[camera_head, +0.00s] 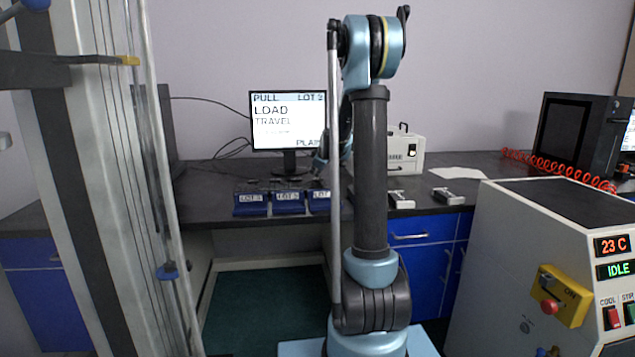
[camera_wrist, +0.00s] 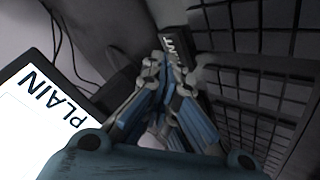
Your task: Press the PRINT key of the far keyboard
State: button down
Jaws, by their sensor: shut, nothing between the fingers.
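A black keyboard (camera_wrist: 255,75) with rows of dark keys fills the right side of the wrist view. A key with white lettering, of which "NT" can be read (camera_wrist: 170,42), lies at its edge; the rest of the word is hidden or unclear. My gripper (camera_wrist: 168,68) is shut and empty, its fingertips close to this lettered key. I cannot tell whether they touch it. In the head view my gripper (camera_head: 322,160) is beside the monitor, partly behind my own arm. The keyboard is hard to make out there, dark on the dark bench.
A monitor (camera_head: 288,120) reading "LOAD TRAVEL" stands behind; its "PLAIN" corner (camera_wrist: 62,108) is close left of my gripper in the wrist view. Blue labelled bins (camera_head: 290,203) line the bench front. A white case (camera_head: 402,155) stands to the right. A tall metal frame (camera_head: 115,180) is at left.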

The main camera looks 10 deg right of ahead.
aim_at(316, 179)
dwell(0.6)
jog(key=shift+r, duration=3.3)
